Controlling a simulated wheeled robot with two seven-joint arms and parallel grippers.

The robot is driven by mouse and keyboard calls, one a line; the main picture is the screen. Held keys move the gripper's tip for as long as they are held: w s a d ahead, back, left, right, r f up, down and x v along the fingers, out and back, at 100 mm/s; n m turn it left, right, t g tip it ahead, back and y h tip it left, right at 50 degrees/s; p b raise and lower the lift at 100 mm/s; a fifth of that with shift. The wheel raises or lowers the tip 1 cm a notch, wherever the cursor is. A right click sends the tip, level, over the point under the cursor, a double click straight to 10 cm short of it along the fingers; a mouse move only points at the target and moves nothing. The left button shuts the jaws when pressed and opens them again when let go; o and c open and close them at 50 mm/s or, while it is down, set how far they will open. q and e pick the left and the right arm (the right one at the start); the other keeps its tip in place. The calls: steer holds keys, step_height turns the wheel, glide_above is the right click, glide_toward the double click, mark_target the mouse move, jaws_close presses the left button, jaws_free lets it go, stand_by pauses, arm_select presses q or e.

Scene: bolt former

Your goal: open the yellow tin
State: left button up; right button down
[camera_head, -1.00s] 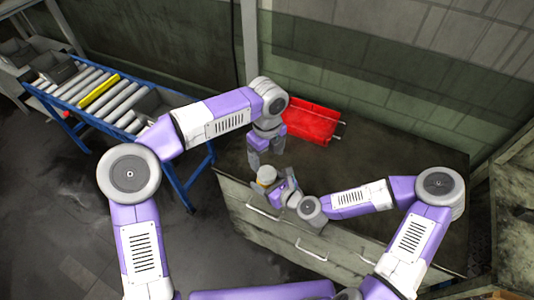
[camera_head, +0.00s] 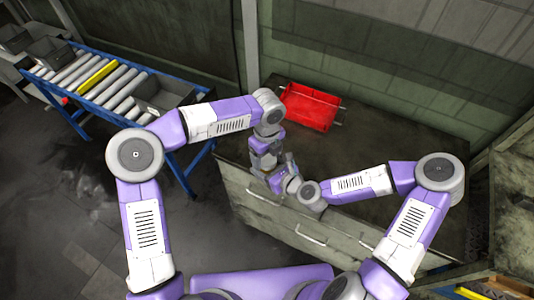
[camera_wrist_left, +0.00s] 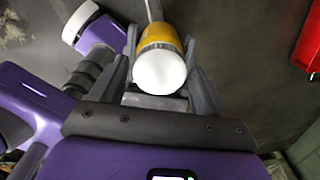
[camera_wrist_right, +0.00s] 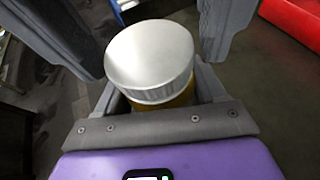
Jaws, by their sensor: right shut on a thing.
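The yellow tin (camera_wrist_right: 181,97) has a pale round lid (camera_wrist_right: 150,58), which faces the camera in the right wrist view. My right gripper (camera_head: 282,180) is shut on the tin's body, below the lid. My left gripper (camera_head: 263,168) is open, with its fingers on either side of the lid. In the right wrist view, gaps show between those fingers and the lid. The left wrist view shows the white lid (camera_wrist_left: 160,71) nearest the camera and the yellow body (camera_wrist_left: 160,36) beyond it. In the head view my left gripper hides the tin.
A red bin (camera_head: 312,107) stands on the dark workbench (camera_head: 375,150), behind my grippers. A roller conveyor (camera_head: 105,88) with a blue frame is at the left. The bench front has drawers (camera_head: 290,222). The bench top right of the bin is clear.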

arm_select(q)
steer(key=c, duration=0.9)
steer(key=n, duration=0.6)
steer(key=shift+n, duration=0.4)
steer(key=o, duration=1.2)
steer(key=shift+c, duration=0.2)
steer(key=shift+r, duration=0.1)
